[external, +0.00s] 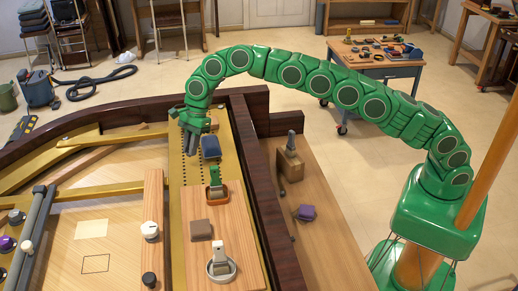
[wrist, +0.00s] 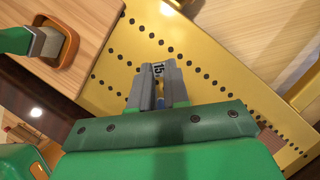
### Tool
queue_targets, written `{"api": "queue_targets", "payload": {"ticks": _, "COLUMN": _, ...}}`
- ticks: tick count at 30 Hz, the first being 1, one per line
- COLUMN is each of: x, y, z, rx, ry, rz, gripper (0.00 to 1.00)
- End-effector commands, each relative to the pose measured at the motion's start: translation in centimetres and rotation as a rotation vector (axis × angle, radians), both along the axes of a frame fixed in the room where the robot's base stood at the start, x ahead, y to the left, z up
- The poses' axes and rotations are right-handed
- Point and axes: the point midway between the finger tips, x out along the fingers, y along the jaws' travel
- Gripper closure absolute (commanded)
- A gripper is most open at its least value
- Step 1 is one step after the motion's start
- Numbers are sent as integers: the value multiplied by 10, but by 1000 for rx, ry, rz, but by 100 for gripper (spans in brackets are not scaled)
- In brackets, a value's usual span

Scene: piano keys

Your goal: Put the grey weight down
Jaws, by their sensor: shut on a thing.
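My gripper (wrist: 162,84) is shut on a small grey piece with a white "15" label, the grey weight (wrist: 158,70); the fingers cover much of it. In the external view my gripper (external: 194,136) points down over the yellow perforated plate (external: 182,177), left of a blue block (external: 211,147). In that view I cannot tell the weight apart from the grey fingers. In the wrist view the holed yellow plate (wrist: 215,45) lies behind the weight. I cannot tell whether the weight touches it.
A wooden board (external: 176,228) on the plate carries an orange-framed holder (external: 217,193) with a green piece, a brown block (external: 201,229) and a silver ring-shaped piece (external: 220,267). A dark wooden rim (external: 250,165) stands to the right. Bare plate shows around my gripper.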

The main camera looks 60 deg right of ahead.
Motion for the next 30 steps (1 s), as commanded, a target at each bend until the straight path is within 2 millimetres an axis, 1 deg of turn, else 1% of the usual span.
{"api": "queue_targets", "payload": {"ticks": 3, "x": 5, "y": 3, "z": -9, "rx": -2, "ry": 1, "rz": -1, "gripper": 100}}
{"api": "queue_targets", "payload": {"ticks": 6, "x": 9, "y": 5, "z": -13, "rx": -1, "ry": 1, "rz": -1, "gripper": 100}}
{"api": "queue_targets", "payload": {"ticks": 24, "x": 15, "y": 8, "z": -22, "rx": -2, "ry": 3, "rz": 0, "gripper": 100}}
{"api": "queue_targets", "payload": {"ticks": 30, "x": 15, "y": 9, "z": -38, "rx": 0, "ry": 3, "rz": -1, "gripper": 100}}
